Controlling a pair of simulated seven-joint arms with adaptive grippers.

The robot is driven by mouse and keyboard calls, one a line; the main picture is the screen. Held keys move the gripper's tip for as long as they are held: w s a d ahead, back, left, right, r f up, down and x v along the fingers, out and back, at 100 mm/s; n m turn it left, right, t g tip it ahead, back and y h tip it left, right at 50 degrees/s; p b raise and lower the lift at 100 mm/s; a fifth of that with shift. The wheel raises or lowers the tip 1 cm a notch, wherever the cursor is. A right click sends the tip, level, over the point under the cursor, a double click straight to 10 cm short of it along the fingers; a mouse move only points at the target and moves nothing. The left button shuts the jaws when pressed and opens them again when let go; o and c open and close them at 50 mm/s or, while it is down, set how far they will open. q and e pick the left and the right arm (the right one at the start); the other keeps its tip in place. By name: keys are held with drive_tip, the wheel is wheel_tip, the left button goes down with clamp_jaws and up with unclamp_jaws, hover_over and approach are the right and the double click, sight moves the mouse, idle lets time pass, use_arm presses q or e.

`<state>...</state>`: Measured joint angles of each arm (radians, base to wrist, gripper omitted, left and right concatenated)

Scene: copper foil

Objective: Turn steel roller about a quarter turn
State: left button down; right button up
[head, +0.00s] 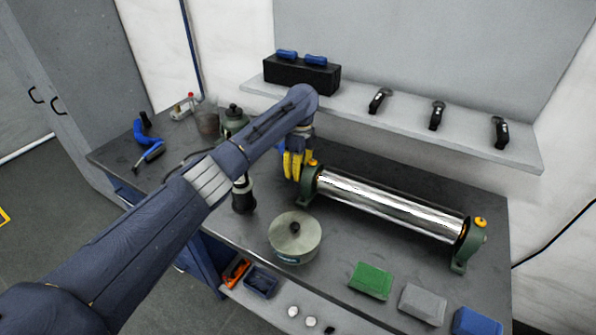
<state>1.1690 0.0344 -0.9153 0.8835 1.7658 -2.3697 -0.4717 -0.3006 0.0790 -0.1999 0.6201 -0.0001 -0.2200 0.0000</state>
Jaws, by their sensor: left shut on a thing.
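The steel roller (385,203) is a long shiny cylinder lying between two green end brackets on the dark bench. It runs from the middle of the bench to the right. My left gripper (294,170), with yellow fingers, points down at the roller's left end, beside the left bracket (309,186). It is shut on the steel roller's end; the fingers hide the exact contact. The right bracket (469,246) has an orange-yellow knob on top. My right gripper is not in view.
A round metal tin (294,240) stands just in front of the roller's left end. Green (370,281), grey (423,304) and blue (477,322) blocks lie along the front. A shelf (400,117) behind holds a black box (301,74) and several black-handled tools.

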use_arm(q)
drive_tip(key=shift+w+a+r, duration=0.2)
drive_tip(key=shift+w+a, duration=0.05)
drive_tip(key=shift+a, duration=0.2)
drive_tip(key=c, duration=0.9)
unclamp_jaws()
drive_tip(key=shift+f, duration=0.1)
drive_tip(key=shift+c, duration=0.2)
drive_tip(key=shift+o, duration=0.6)
drive_tip(key=shift+s+d, duration=0.1)
drive_tip(key=shift+d, duration=0.05)
wheel_tip(320, 180, up, 12)
drive_tip(key=w, duration=0.1)
drive_tip(key=shift+w+d, duration=0.15)
drive_tip(key=shift+d, duration=0.2)
